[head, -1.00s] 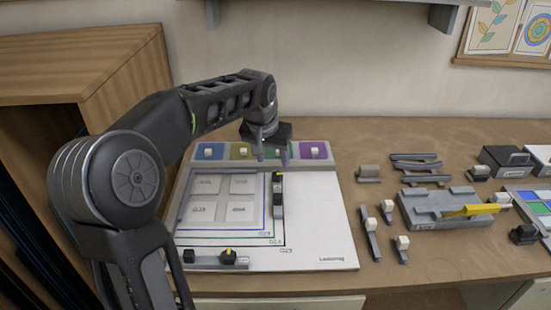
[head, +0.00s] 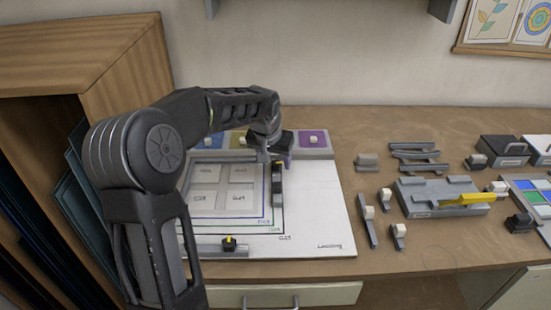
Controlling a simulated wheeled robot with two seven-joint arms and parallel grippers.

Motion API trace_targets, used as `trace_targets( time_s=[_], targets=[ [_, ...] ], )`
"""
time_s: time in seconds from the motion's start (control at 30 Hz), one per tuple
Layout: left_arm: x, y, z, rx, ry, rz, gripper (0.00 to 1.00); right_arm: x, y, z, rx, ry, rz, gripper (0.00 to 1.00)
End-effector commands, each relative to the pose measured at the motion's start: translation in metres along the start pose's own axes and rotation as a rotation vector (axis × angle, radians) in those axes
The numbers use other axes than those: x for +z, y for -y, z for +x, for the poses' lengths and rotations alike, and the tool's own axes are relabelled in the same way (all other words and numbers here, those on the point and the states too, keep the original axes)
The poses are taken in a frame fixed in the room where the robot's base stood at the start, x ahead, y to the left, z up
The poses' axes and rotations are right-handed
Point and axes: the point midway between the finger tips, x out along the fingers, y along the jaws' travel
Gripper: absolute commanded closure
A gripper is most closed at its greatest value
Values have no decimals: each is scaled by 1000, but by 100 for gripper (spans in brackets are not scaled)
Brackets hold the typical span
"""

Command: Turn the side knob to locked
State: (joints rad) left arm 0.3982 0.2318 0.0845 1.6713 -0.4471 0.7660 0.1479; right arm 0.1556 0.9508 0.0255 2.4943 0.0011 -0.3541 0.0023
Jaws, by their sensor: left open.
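My left gripper (head: 275,157) is open and points down at the far end of the side bar (head: 277,201), close to its dark knob (head: 278,168). I cannot tell whether the fingers touch the knob. The side bar lies along the right edge of the grid of pale square tiles (head: 222,187) on the white board (head: 318,215). A front bar (head: 212,249) carries a black knob with a yellow mark (head: 229,242). My left forearm hides the left part of the board. My right gripper is out of view.
Coloured pads with pale knobs, such as the purple one (head: 313,139), line the board's back. To the right are a grey fixture with a yellow lever (head: 465,200), small knobbed tools (head: 368,212) and dark boxes (head: 500,150). A wooden cabinet (head: 90,60) stands at left.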

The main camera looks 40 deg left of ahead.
Motion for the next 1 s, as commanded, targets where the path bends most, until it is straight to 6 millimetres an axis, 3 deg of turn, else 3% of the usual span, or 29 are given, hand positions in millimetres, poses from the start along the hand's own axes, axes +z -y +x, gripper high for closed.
trace_targets(
  time_s=[0.33,0.9,1.0],
  targets=[
    [0,0,4,0,-1,0,50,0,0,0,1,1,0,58],
    [0,0,4,0,-1,0,97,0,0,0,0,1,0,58],
    [0,0,4,0,-1,0,100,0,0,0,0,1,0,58]
  ],
)
